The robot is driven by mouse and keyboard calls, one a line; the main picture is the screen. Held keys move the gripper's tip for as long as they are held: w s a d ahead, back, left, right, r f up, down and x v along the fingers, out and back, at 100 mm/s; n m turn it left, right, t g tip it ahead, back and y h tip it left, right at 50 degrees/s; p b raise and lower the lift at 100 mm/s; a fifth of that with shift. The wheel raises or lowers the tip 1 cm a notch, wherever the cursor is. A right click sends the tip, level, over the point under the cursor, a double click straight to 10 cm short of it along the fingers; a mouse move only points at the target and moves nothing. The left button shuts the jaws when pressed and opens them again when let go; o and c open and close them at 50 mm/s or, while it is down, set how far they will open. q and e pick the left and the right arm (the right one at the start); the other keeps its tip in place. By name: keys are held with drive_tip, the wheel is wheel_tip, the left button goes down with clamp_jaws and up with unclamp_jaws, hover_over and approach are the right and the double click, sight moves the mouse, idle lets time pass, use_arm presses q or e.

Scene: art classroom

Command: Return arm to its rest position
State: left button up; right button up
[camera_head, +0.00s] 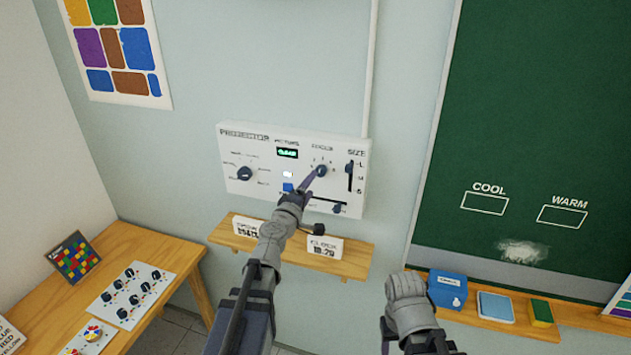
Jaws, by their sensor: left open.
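My left arm reaches up from the bottom centre to a white projector panel (262,152) on the wall. The fingers of my left gripper (309,181) are open, just below and left of the dark focus knob (321,170). They overlap the panel in the picture; I cannot tell whether they touch the knob. Nothing shows between them. My right arm stands lower right, its grey wrist (407,290) in front of the wall and ledge. The fingers of my right gripper are hidden, so its state does not show.
A wooden shelf (345,268) with small signs sits below the panel. A ledge (570,311) under the green chalkboard (545,130) holds a blue box (447,289) and erasers, close to my right arm. A wooden table (150,248) stands left.

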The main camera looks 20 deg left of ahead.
use_arm(q)
drive_tip(key=s+d+f+m+g+h+b, duration=0.3)
drive_tip(key=s+d+f+m+g, duration=0.25)
drive_tip(key=d+f, duration=0.4)
drive_tip(key=s+d+f+m+g+h+b, duration=0.35)
drive_tip(key=d+f+m, duration=0.35)
drive_tip(key=d+f, duration=0.3)
drive_tip(key=s+d+f+m+g+y+b, duration=0.3)
drive_tip(key=s+f+m+g+y+b, duration=0.25)
drive_tip(key=s+f, duration=0.6)
drive_tip(key=s+a+f+m+g+y+b, duration=0.1)
drive_tip(key=s+a+f+g+y, duration=0.2)
drive_tip(key=s, duration=0.4)
drive_tip(key=shift+s+a+y, duration=0.4)
drive_tip(key=shift+a+y, duration=0.1)
drive_tip(key=shift+a, duration=0.6)
drive_tip(key=shift+f, duration=0.1)
